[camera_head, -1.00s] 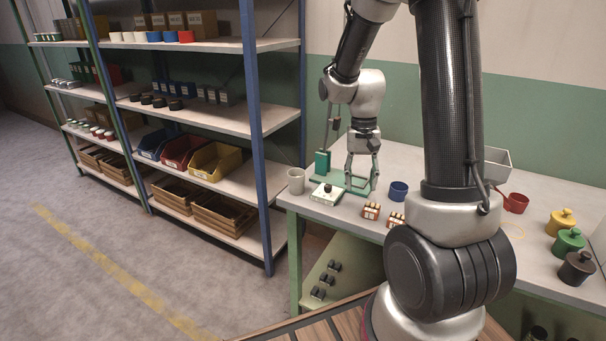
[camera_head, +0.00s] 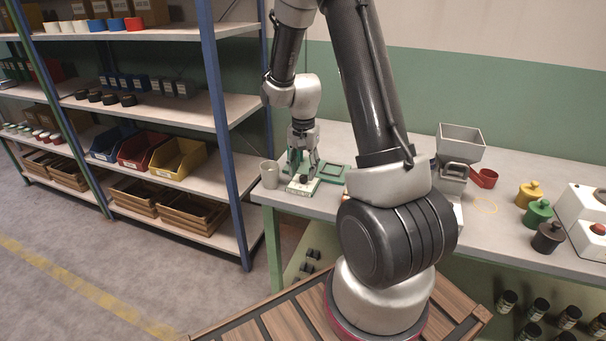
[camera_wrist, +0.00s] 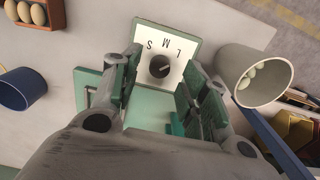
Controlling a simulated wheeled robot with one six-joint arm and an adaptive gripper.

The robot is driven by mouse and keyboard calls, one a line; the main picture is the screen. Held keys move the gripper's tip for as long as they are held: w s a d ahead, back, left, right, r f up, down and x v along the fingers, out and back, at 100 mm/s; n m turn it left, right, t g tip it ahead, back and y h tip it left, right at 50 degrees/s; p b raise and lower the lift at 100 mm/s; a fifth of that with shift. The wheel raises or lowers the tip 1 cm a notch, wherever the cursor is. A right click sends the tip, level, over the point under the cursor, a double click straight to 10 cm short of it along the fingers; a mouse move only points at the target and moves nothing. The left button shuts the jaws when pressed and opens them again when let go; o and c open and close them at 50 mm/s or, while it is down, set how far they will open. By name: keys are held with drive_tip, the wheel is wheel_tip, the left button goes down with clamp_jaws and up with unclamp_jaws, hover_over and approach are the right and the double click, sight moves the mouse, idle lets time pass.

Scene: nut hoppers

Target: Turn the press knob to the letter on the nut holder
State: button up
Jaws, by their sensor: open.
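The press knob is a dark round knob (camera_wrist: 160,66) on a white panel (camera_wrist: 178,72) marked S, M and L, upside down in the wrist view. Which letter it points at is too small to tell. The panel also shows in the head view (camera_head: 301,187), at the table's front left. My gripper (camera_head: 303,177) is open just above it, pointing down. In the wrist view its fingers (camera_wrist: 158,84) stand apart on either side of the knob, apparently not touching it. A red-brown nut holder (camera_wrist: 55,14) with several pale nuts is at the upper left; no letter on it is visible.
A pale cup (camera_head: 268,175) stands left of the panel, with pale nuts inside in the wrist view. The green press base (camera_head: 333,172) is beside my gripper. A blue cup (camera_wrist: 22,90) lies left in the wrist view. A grey hopper (camera_head: 461,143) stands farther right.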

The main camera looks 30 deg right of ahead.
drive_tip(key=shift+f, duration=1.1)
clamp_jaws()
drive_tip(key=shift+n, duration=0.4)
drive_tip(key=n, duration=0.3)
drive_tip(key=shift+n, duration=0.4)
drive_tip(key=n, duration=0.4)
drive_tip(key=shift+n, duration=0.3)
drive_tip(key=n, duration=0.8)
drive_tip(key=shift+n, duration=0.3)
